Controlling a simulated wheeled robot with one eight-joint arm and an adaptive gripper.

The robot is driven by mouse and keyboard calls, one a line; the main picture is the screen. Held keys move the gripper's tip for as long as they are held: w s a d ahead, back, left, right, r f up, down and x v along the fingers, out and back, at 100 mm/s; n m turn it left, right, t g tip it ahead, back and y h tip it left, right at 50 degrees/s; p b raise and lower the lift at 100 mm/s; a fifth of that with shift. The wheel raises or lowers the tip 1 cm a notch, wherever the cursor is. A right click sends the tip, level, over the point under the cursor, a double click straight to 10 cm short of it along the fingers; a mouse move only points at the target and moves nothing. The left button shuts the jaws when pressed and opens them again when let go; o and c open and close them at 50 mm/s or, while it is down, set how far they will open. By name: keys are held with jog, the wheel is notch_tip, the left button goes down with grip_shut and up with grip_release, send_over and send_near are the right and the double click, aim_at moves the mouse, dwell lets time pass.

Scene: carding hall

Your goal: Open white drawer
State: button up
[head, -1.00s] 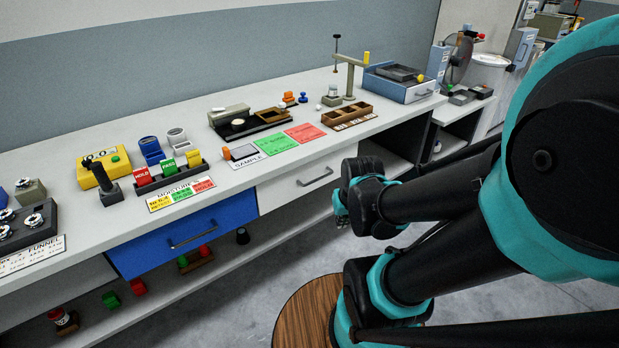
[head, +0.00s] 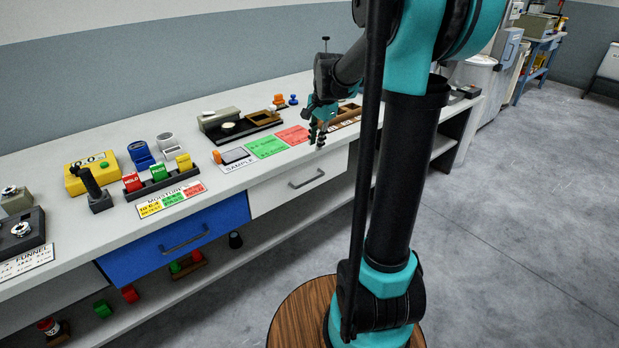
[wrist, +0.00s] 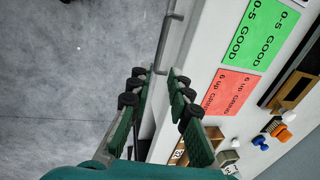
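The white drawer (head: 275,201) is in the bench front, to the right of the blue drawer (head: 178,241). It looks shut, roughly in line with the blue one. Its grey bar handle (head: 307,180) is in full view. My gripper (head: 318,138) is above the bench's front edge, up and to the right of the handle, pointing down. In the wrist view my gripper (wrist: 158,88) is open, with nothing between its fingers. There the handle (wrist: 169,38) runs down the picture, and its lower end shows just beyond the gap between the fingertips.
Green (head: 266,146) and red (head: 293,135) cards lie on the white benchtop behind the drawer. A brown divided tray (head: 347,113) stands near my gripper. An open shelf runs under the drawers. The grey floor in front is clear.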

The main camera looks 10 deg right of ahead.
aim_at(309, 181)
jog(key=w+f, duration=0.1)
jog(key=f, duration=0.4)
jog(key=w+a+f, duration=0.1)
jog(key=f, duration=0.5)
jog(key=w+f, duration=0.1)
jog(key=f, duration=0.5)
jog(key=shift+w+a, duration=0.15)
jog(key=shift+a, duration=0.1)
jog(key=shift+c, duration=0.5)
grip_shut()
